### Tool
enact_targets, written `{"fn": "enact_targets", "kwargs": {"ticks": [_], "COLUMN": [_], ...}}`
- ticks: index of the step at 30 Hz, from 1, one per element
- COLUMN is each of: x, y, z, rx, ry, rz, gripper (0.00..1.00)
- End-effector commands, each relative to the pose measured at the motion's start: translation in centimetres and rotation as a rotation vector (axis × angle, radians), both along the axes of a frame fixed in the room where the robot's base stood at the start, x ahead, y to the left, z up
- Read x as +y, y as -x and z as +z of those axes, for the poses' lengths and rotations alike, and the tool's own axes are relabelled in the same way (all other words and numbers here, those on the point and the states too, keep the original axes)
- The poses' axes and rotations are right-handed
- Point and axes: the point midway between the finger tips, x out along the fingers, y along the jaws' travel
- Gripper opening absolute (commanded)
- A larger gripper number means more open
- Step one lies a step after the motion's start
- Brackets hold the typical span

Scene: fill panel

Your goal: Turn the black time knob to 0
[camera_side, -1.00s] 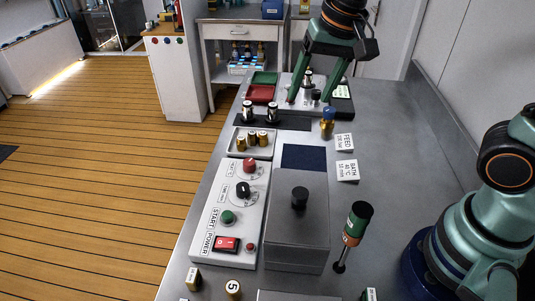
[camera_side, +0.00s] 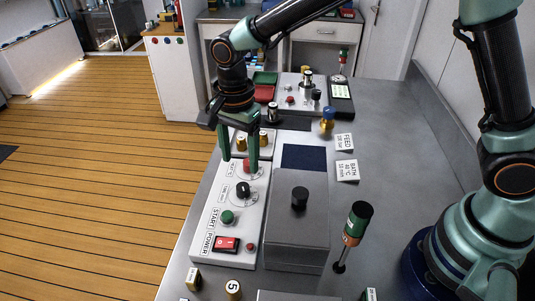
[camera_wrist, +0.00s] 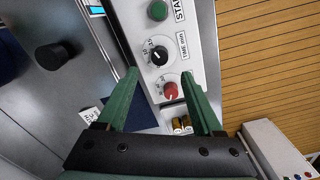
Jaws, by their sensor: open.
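The black time knob (camera_side: 243,189) is on the sloped white panel (camera_side: 200,238), between the red knob (camera_side: 249,166) and the green button (camera_side: 227,217). In the wrist view the black knob (camera_wrist: 159,56) sits beside the "TIME min" label, with a dial scale around it. Its exact setting is too small to read. My gripper (camera_side: 240,165) is open and empty, fingers pointing down near the red knob end of the panel. In the wrist view the fingertips (camera_wrist: 160,74) are spread wide, and the black knob lies just beyond them. The red knob (camera_wrist: 171,90) shows between the fingers.
A grey box with a black-knobbed lid (camera_side: 297,240) stands right of the panel. A tray of brass cylinders (camera_side: 263,139) lies beyond it, partly behind my gripper. A red power switch (camera_side: 227,244) is at the panel's near end.

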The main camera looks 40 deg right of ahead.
Motion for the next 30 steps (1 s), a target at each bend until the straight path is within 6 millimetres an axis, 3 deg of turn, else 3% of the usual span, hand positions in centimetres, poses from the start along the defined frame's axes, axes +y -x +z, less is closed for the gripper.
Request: {"fn": "enact_targets", "kwargs": {"ticks": [6,12,18,26,30], "x": [-0.1,-0.1,-0.1,-0.1,-0.1], "y": [0.1,0.1,0.0,0.0,0.0], "z": [-4.4,-7.1,-8.3,-8.3,-8.3], "rx": [0.005,0.003,0.0,0.0,0.0], "ry": [0.002,0.001,0.0,0.0,0.0], "rz": [0.0,0.001,0.001,0.001,0.001], "gripper": [0.68,0.68,0.68,0.68,0.18]}}
